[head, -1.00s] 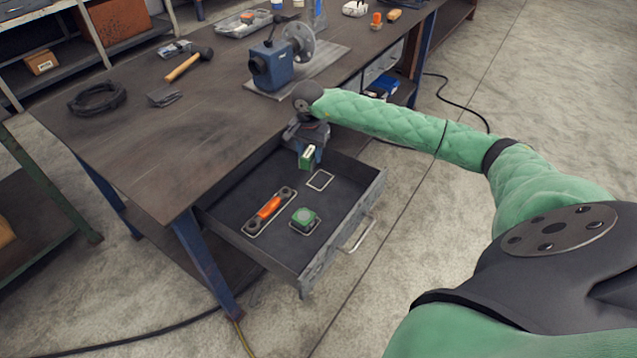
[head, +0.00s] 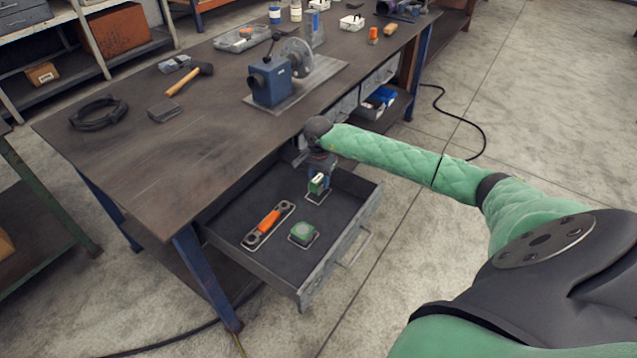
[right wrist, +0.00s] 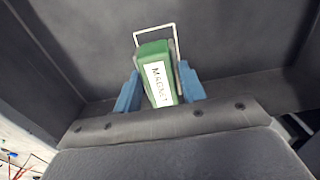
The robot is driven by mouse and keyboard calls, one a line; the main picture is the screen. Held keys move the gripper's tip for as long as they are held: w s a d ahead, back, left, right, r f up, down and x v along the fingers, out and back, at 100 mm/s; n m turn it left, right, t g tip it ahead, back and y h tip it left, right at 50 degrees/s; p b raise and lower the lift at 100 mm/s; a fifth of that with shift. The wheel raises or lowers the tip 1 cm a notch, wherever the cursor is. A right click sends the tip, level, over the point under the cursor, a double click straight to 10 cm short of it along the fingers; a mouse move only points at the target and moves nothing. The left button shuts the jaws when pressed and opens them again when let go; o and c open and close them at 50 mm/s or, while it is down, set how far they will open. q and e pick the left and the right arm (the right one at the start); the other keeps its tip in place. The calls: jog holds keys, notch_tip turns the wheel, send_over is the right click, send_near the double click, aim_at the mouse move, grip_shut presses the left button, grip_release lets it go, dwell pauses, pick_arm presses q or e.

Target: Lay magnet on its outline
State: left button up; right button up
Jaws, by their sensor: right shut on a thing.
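The magnet (head: 317,184) is a small green block with a white label, and it also shows in the right wrist view (right wrist: 158,78) with its lettering facing the camera. My right gripper (head: 319,180) is shut on it, with the blue fingers on either side in the right wrist view (right wrist: 160,88). The magnet is over or at a white rectangular outline (head: 317,199) on the drawer floor, which shows just beyond it in the right wrist view (right wrist: 155,31). I cannot tell whether the magnet touches the floor. My left gripper is not in view.
The open drawer (head: 345,258) also holds an orange and black tool (head: 268,222) and a green-topped block (head: 302,233), each within an outline. The workbench top (head: 150,150) overhangs the drawer's back. A blue vise-like device (head: 270,82) stands on the bench.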

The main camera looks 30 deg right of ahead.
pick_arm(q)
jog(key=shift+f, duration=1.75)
pick_arm(e)
jog(key=shift+f, duration=1.25)
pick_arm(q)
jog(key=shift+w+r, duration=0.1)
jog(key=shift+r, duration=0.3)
pick_arm(e)
jog(key=shift+f, duration=0.1)
jog(key=o, duration=1.1)
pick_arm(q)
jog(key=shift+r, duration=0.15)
pick_arm(e)
jog(key=shift+o, duration=0.7)
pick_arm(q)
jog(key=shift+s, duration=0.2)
